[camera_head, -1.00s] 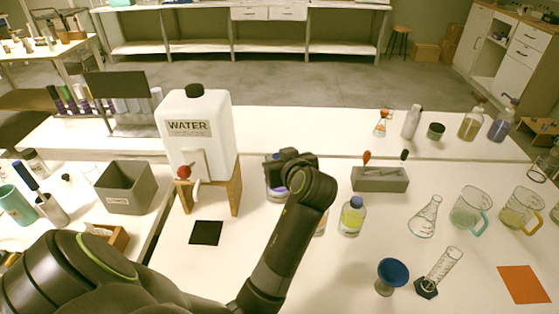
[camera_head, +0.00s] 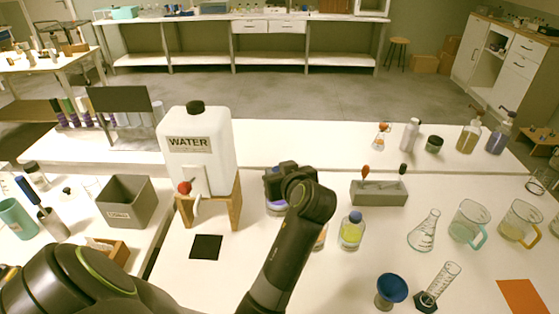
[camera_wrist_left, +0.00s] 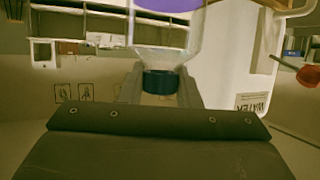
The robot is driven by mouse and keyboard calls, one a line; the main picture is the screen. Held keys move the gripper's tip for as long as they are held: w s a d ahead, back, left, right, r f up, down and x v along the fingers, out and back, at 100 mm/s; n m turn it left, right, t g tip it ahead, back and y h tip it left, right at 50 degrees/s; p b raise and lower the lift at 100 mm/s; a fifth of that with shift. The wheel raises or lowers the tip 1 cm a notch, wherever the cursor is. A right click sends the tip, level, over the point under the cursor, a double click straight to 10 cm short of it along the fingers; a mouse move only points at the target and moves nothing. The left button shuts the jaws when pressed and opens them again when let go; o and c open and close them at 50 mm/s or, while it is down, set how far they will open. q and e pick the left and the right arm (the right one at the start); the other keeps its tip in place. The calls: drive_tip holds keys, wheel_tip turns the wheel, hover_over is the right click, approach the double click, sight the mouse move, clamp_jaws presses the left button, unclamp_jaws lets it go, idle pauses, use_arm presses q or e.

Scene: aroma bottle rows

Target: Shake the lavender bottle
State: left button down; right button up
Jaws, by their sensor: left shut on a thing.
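My left gripper (camera_head: 280,172) is shut on the lavender bottle (camera_head: 275,207), which has purple liquid and stands out behind my arm, right of the water tank. In the left wrist view the bottle's dark cap (camera_wrist_left: 161,82) is between the two fingers, with clear glass and purple liquid (camera_wrist_left: 165,4) at the top edge. My wrist hides much of the bottle in the head view. I cannot tell whether its base touches the table. My right gripper is not in view.
The water tank (camera_head: 199,150) on its wooden stand is close left. A yellow bottle with a blue cap (camera_head: 351,231) and a grey holder (camera_head: 379,193) are to the right. Several glass vessels stand further right. A black pad (camera_head: 206,247) lies in front of the tank.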

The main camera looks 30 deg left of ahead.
use_arm(q)
wheel_tip(320, 180, up, 7)
drive_tip(key=shift+a+r, duration=0.1)
wheel_tip(320, 180, down, 6)
drive_tip(key=shift+f, duration=0.2)
drive_tip(key=shift+w+r, duration=0.1)
drive_tip(key=shift+r, duration=0.05)
wheel_tip(320, 180, up, 6)
wheel_tip(320, 180, down, 6)
drive_tip(key=shift+r, duration=0.1)
drive_tip(key=shift+f, duration=0.4)
drive_tip(key=shift+r, duration=0.15)
drive_tip(key=shift+d, duration=0.2)
